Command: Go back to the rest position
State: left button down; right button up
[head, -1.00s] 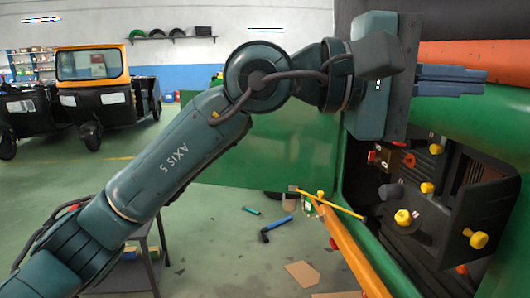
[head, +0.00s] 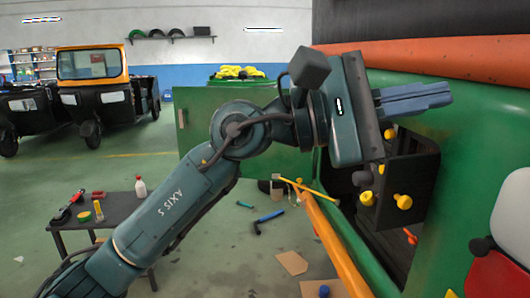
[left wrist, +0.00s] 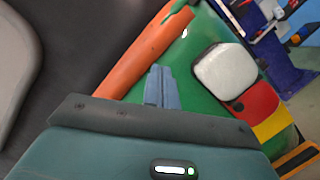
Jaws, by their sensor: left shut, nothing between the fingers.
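My left arm reaches in from the left in the head view. Its gripper (head: 418,97) points right, in front of the green rickshaw body (head: 480,135) and just below its orange rail (head: 440,58). The two blue fingers lie close together, shut and empty. In the left wrist view the shut fingers (left wrist: 161,88) show against the orange rail and green body. Below the gripper in the head view is an open dark compartment (head: 405,185) with yellow knobs (head: 402,201). My right gripper is not in view.
A dark table (head: 115,215) with a white bottle (head: 140,188) and tools stands at left. Tools such as a blue one (head: 268,218) and cardboard (head: 292,262) lie on the floor. Rickshaws (head: 90,95) are parked at back left. Open floor lies between.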

pick_arm(q)
jog(key=w+a+f+n+t, duration=0.5)
jog(key=a+f+n+t, duration=0.3)
jog(key=n, duration=0.8)
jog(key=w+a+f+n+t, duration=0.6)
jog(key=f+n+t, duration=0.35)
jog(key=n, duration=0.75)
jog(key=a+f+n+t+y+b, duration=0.1)
jog(key=a+f+n+t+y, duration=0.1)
jog(key=a+f+n+y, duration=0.4)
jog(key=a+f+n+t+y, duration=0.15)
jog(key=f+n+y, duration=0.35)
jog(key=f+n, duration=0.55)
jog(key=s+a+f+n+g+y, duration=0.3)
jog(key=s+f+n, duration=0.4)
jog(key=f, duration=0.6)
jog(key=s+a+f+n+g+y, duration=0.3)
jog(key=s+a+f+n+g, duration=0.2)
jog(key=s+f+n, duration=0.3)
jog(key=s+a+f, duration=0.1)
jog(key=s+f, duration=0.3)
jog(key=f, duration=0.2)
jog(key=shift+g, duration=0.3)
